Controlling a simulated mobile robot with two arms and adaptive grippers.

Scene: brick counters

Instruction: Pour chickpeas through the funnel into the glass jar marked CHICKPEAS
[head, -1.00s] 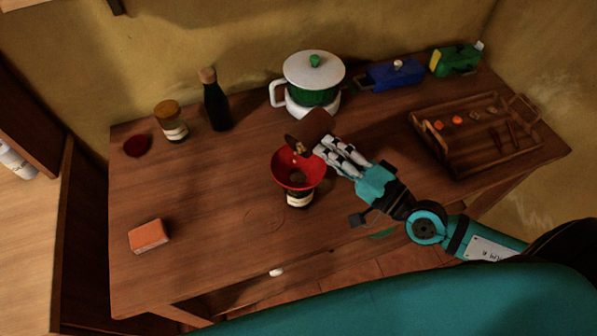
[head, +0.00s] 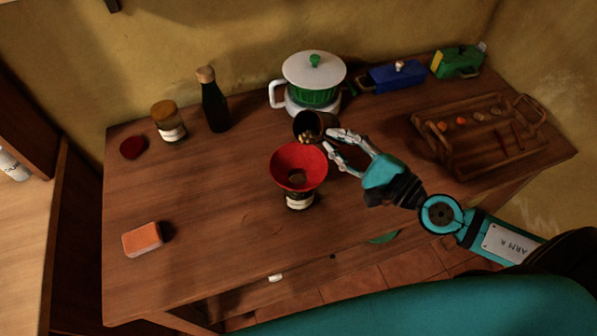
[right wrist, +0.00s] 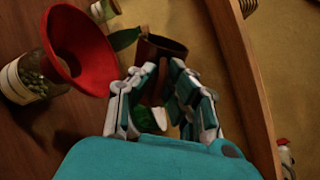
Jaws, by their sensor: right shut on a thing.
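The red funnel (head: 299,160) sits in the mouth of the glass jar (head: 299,201), which stands on the table with a pale label; its lettering is too small to read. My right gripper (head: 337,146) is shut on a dark brown cup (head: 312,122) just behind and right of the funnel. The cup is tilted, with pale chickpeas (head: 306,138) showing at its mouth, and none in the air. In the right wrist view the cup (right wrist: 160,48) is beyond my fingers, with the funnel (right wrist: 85,50) and jar (right wrist: 30,82) at left. My left gripper is out of view.
A green and white pot (head: 314,85) stands behind the cup. A wooden tray (head: 475,160) lies right; a dark bottle (head: 214,108) and wooden-lidded jar (head: 168,120) stand back left. An orange block (head: 142,239) lies front left, with clear table between it and the funnel.

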